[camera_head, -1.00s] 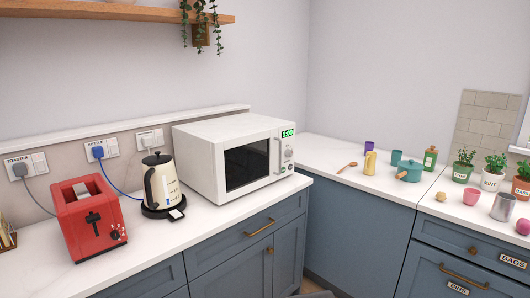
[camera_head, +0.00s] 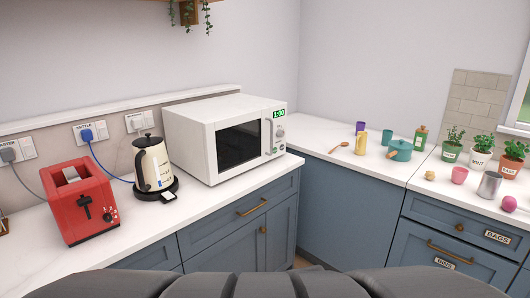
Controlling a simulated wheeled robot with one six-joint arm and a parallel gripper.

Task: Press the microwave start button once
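The white microwave (camera_head: 200,117) stands on the left counter near the corner. Its dark door (camera_head: 240,146) is closed, with an upright handle at the door's right edge. The control panel (camera_head: 279,130) is on the right of its front, with a lit green display (camera_head: 279,113) reading about 1:00 and a round knob below. The small buttons low on the panel are too small to tell apart, so I cannot pick out the start button for certain. My gripper is not in view. A dark, rounded part of my own body or arm fills the bottom edge.
A cream kettle (camera_head: 152,163) on its base and a red toaster (camera_head: 80,204) stand left of the microwave. Pots, cups and plants stand on the right counter, including a teal pot (camera_head: 399,151). The counter front before the microwave is clear.

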